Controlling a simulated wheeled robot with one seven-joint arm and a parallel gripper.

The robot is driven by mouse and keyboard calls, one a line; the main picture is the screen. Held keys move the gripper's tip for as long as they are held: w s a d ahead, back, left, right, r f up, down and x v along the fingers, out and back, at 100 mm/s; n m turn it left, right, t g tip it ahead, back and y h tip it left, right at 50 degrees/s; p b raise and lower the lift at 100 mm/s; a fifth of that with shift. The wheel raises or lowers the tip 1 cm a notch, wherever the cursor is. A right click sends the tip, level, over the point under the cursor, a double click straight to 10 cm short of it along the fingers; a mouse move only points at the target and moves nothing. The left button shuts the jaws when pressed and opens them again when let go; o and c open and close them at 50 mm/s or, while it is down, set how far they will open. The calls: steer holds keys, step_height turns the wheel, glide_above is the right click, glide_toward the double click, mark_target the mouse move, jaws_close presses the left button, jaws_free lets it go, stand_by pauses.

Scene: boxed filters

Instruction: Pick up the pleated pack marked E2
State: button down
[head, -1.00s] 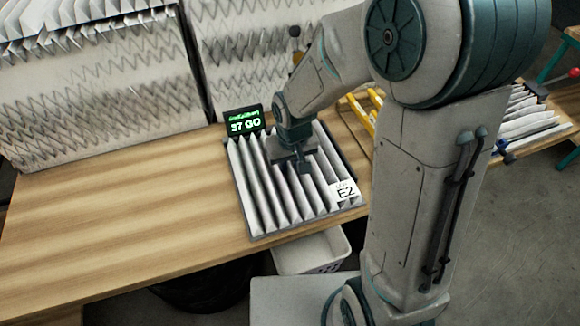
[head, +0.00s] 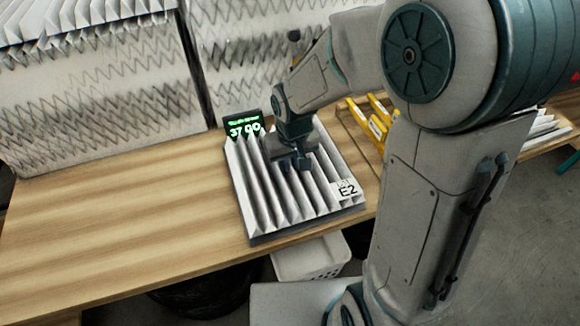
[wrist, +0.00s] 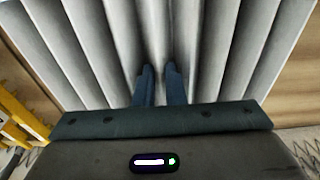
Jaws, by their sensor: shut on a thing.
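The pleated pack marked E2 (head: 265,195) is a white pleated panel in a dark frame on the wooden bench, with its E2 label (head: 347,190) at the near right corner. My gripper (head: 302,160) is over the far middle part of the pack, pointing down at the pleats. In the wrist view, the two fingers (wrist: 160,80) are close together and shut on a pleat (wrist: 157,35) of the pack. The fingertips are partly sunk between the folds. Whether the pack is clear of the bench I cannot tell.
A small display (head: 243,125) with green text stands at the pack's far left corner. Large pleated panels (head: 100,95) stand along the back. Yellow racks (head: 375,125) are to the right. A white basket (head: 312,258) sits below the bench's front edge. The bench's left side (head: 120,215) is clear.

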steer(key=s+d+r, duration=0.1)
steer(key=d+r, duration=0.1)
steer(key=d, duration=0.1)
steer(key=s+d+r+b, duration=0.1)
steer(key=s+d+r, duration=0.1)
steer(key=d+r, duration=0.1)
steer(key=s+d+r, duration=0.2)
steer(key=d+r, duration=0.1)
steer(key=d, duration=0.1)
steer(key=shift+s+d+r+b, duration=0.15)
steer(key=shift+s+r+b, duration=0.1)
steer(key=shift+b, duration=0.1)
stand_by(0.7)
